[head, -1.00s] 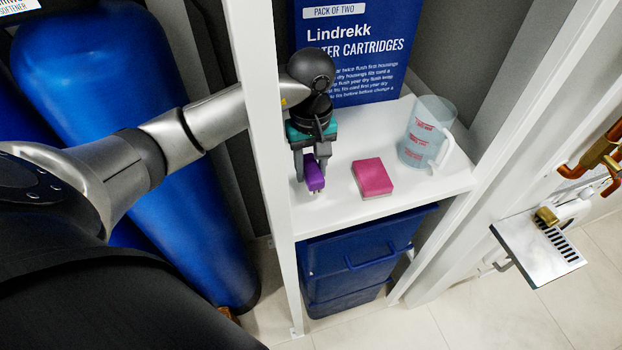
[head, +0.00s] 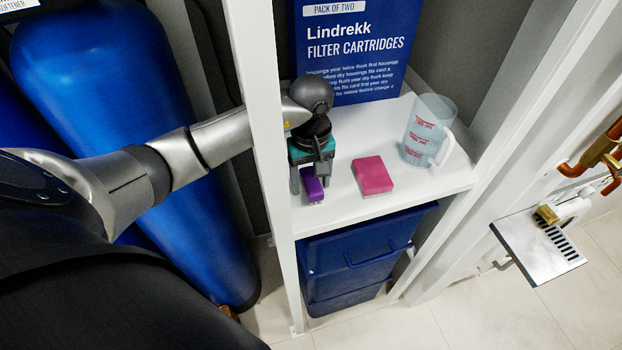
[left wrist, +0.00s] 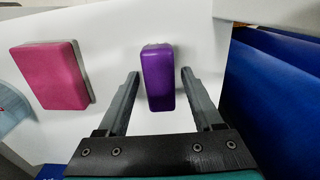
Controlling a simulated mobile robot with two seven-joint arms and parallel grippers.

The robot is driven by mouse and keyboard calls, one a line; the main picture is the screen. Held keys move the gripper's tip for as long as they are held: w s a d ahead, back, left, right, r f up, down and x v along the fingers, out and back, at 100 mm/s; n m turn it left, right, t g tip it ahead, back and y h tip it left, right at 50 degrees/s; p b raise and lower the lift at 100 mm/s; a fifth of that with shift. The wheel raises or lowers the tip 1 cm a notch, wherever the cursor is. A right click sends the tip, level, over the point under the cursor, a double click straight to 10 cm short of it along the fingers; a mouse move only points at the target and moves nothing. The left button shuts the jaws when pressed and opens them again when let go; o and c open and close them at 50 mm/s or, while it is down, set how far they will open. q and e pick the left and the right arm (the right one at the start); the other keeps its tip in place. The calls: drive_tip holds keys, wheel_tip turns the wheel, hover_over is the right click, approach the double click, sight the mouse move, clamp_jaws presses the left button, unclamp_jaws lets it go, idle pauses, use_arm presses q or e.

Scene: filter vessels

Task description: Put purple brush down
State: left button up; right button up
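The purple brush (head: 312,187) rests on the white shelf (head: 424,185), near its left front. It also shows in the left wrist view (left wrist: 158,80), lying between the fingers with a gap on each side. My left gripper (head: 321,192) is open around the brush and touches neither side of it in the wrist view. It also shows in the left wrist view (left wrist: 159,82). My right gripper is in neither view.
A pink sponge-like block (head: 373,175) lies right of the brush. A clear measuring jug (head: 428,130) stands further right. A blue filter cartridge box (head: 355,50) stands behind. A white post (head: 262,110) is close left of the gripper. Blue bins (head: 350,265) are below.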

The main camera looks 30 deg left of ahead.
sight(311, 180)
use_arm(q)
drive_tip(key=shift+r, duration=0.1)
wheel_tip(311, 180, up, 12)
drive_tip(key=shift+r+b, duration=0.1)
drive_tip(key=shift+b, duration=0.4)
idle(0.5)
